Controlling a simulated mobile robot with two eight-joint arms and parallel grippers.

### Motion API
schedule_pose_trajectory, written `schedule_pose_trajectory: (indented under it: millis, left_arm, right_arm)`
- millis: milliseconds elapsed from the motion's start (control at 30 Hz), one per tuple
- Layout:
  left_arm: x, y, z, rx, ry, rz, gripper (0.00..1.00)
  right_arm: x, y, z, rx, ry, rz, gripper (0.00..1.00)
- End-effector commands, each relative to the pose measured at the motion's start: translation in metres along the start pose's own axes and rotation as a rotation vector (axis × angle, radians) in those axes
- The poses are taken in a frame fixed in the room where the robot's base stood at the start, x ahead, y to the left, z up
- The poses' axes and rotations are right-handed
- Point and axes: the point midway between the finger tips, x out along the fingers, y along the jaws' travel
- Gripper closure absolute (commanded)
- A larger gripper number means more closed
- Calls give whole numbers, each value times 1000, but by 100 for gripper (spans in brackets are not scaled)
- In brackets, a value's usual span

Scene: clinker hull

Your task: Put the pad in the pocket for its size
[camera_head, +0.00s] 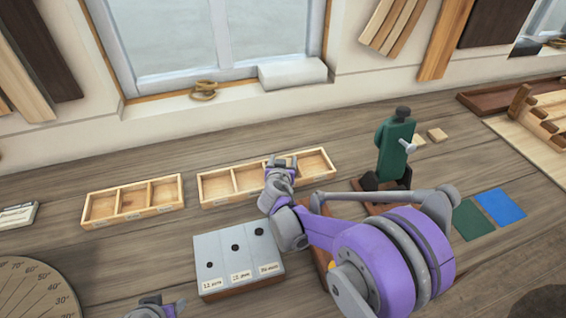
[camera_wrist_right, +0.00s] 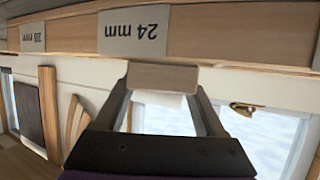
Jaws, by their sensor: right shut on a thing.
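The pad (camera_wrist_right: 162,78), a small brown wooden block, is held between the fingertips of my right gripper (camera_wrist_right: 162,88) in the right wrist view. My right gripper also shows in the head view (camera_head: 281,162), over the right pocket tray (camera_head: 215,203); the pad is not clear there. In the wrist view the pad is just beside a tray wall with an upside-down "24 mm" label (camera_wrist_right: 140,33). Another label (camera_wrist_right: 33,33), hard to read, is to its left. The left pocket tray (camera_head: 133,216) has three pockets. My left gripper (camera_head: 160,308) is partly visible at the bottom edge.
A block with three holes and mm labels (camera_head: 240,262) stands in front of the trays. A green clamp-like tool (camera_head: 395,150) stands right of my gripper. A small wooden piece (camera_head: 437,134) lies behind it. Green (camera_head: 470,220) and blue (camera_head: 500,207) squares lie at right.

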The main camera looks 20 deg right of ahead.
Motion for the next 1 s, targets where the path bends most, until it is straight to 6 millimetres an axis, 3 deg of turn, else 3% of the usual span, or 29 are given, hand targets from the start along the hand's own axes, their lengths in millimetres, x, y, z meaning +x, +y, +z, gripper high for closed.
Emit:
schedule_pose_trajectory:
  millis: [767, 800, 900, 1000]
  left_arm:
    - [6, 0, 7, 0, -6, 0, 50]
    - [6, 0, 7, 0, -6, 0, 50]
    - [6, 0, 7, 0, -6, 0, 50]
    - [6, 0, 7, 0, -6, 0, 50]
  right_arm:
    - [6, 0, 17, 7, -5, 2, 91]
    - [6, 1, 18, 8, -6, 3, 21]
    - [5, 1, 19, 9, -6, 3, 3]
    - [6, 1, 19, 10, -6, 3, 0]
